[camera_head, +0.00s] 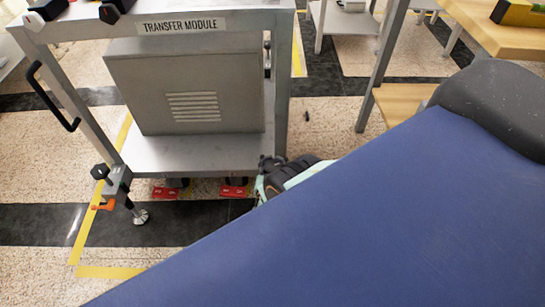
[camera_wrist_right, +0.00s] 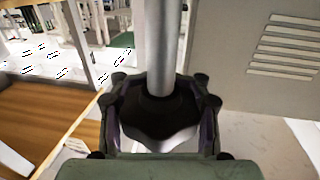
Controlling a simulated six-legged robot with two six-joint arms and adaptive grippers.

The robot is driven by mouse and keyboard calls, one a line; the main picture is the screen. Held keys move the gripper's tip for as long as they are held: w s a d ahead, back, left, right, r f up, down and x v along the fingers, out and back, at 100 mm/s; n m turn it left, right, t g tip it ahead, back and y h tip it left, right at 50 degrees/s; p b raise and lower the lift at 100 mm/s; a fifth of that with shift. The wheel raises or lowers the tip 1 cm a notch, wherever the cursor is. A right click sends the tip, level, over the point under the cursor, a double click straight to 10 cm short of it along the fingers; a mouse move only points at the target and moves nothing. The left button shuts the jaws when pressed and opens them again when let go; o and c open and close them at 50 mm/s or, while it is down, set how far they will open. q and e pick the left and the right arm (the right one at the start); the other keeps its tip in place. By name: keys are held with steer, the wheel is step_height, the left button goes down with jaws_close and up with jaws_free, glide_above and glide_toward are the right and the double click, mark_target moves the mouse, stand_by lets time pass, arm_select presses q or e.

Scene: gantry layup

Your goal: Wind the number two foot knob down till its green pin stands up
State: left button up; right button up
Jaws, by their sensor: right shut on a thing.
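The transfer module (camera_head: 183,27) is a grey metal frame cart. My right gripper (camera_head: 270,168) is low beside its right front leg, partly behind a large blue surface. In the right wrist view, the right gripper (camera_wrist_right: 160,98) is shut on a dark lobed knob (camera_wrist_right: 158,132), with a finger on each side. A bright metal post (camera_wrist_right: 161,45) rises from the knob. No number on this knob and no green pin can be made out. Another foot, with a black knob (camera_head: 101,171), an orange lever (camera_head: 104,206) and a round pad, shows at the left leg. My left gripper is not in view.
Two red tags (camera_head: 235,191) show under the module's lower shelf. A grey vented cabinet (camera_head: 185,85) stands on that shelf. Wooden-topped tables (camera_head: 510,40) stand at the right. The floor in front of the left foot is clear, with yellow tape (camera_head: 110,272).

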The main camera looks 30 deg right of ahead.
steer(key=shift+m+g+h, duration=0.3)
steer(key=shift+h, duration=0.1)
steer(key=o, duration=1.4)
steer(key=shift+d, duration=0.1)
steer(key=shift+c, duration=0.2)
steer(key=shift+r, duration=0.1)
steer(key=shift+r, duration=4.9)
